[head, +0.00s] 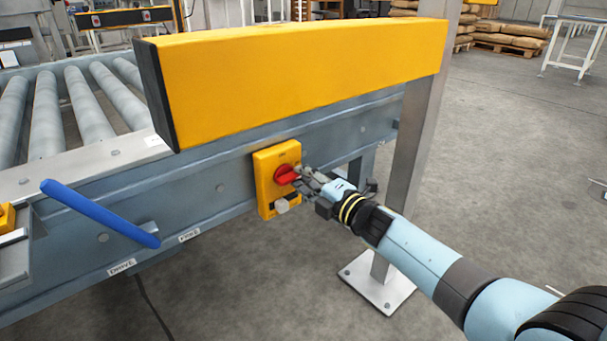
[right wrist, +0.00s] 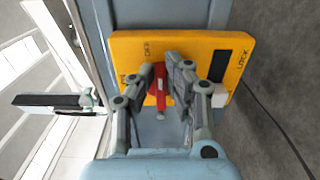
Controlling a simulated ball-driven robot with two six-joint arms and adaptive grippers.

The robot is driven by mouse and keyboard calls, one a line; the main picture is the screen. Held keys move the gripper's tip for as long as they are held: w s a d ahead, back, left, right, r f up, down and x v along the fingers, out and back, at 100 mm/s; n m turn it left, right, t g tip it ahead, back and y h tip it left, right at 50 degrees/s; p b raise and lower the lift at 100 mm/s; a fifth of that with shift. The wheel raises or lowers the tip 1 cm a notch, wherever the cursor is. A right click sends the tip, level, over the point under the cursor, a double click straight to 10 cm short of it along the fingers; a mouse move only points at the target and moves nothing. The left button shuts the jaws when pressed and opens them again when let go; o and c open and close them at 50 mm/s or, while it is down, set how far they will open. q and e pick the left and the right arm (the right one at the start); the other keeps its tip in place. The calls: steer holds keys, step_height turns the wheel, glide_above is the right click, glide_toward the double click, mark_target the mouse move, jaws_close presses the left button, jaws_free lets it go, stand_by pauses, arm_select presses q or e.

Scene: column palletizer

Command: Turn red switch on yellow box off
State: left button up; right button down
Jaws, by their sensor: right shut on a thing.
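The yellow box (head: 265,182) is fixed to the side of the grey conveyor frame. The red switch (head: 284,175) sits on its front face. My right gripper (head: 299,174) reaches the box from the right and is shut on the red switch. In the right wrist view the yellow box (right wrist: 232,55) fills the upper middle, and the red switch (right wrist: 158,84) lies between the two fingers of my right gripper (right wrist: 168,80). The fingers partly cover the switch and the box's lettering. My left gripper is not in view.
A long yellow beam (head: 300,75) runs above the box, joined to a grey post (head: 415,150) at the right. A blue handle (head: 100,213) sticks out at the left. Conveyor rollers (head: 88,105) lie behind.

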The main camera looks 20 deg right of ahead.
steer(key=shift+f+m, duration=0.15)
steer(key=shift+m, duration=0.15)
steer(key=c, duration=1.4)
jaws_free()
steer(key=shift+o, duration=0.2)
steer(key=v, duration=1.2)
